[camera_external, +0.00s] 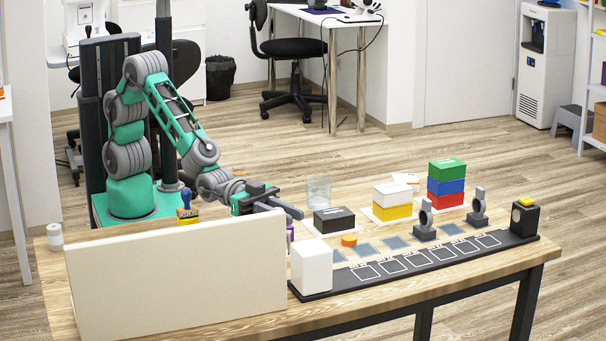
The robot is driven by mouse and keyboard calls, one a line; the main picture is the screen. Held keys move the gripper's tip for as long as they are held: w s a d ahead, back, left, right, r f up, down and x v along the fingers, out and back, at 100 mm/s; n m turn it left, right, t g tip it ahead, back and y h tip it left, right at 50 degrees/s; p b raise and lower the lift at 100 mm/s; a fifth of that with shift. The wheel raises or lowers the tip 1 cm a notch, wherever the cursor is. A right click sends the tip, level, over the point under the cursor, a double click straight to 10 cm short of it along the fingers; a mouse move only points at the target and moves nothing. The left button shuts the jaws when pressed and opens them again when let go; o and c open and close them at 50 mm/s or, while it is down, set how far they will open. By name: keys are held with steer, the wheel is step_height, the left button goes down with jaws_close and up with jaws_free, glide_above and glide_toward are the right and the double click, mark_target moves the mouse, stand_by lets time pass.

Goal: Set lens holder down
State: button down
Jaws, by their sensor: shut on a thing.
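My gripper (291,210) is over the table, left of the black box, with its fingers close together. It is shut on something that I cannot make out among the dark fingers. One dark lens holder (425,222), a ring on a block base with a grey tab on top, stands upright by the black board with outlined squares (343,279). A second lens holder (478,208) stands upright farther right. Both are apart from my gripper. A small purple thing (290,236) shows below the fingers, partly hidden by a white block.
A cream panel (180,275) stands at the front left and hides table behind it. A white block (311,266) is at the board's left end. A black box (334,220), a glass (319,190), an orange disc (349,240) and stacked coloured boxes (446,185) stand behind the board.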

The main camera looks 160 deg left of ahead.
steer(key=shift+f, duration=1.45)
steer(key=shift+f+b, duration=0.25)
steer(key=shift+b, duration=0.1)
steer(key=c, duration=1.3)
jaws_free()
steer(key=shift+r, duration=0.1)
steer(key=shift+o, duration=0.2)
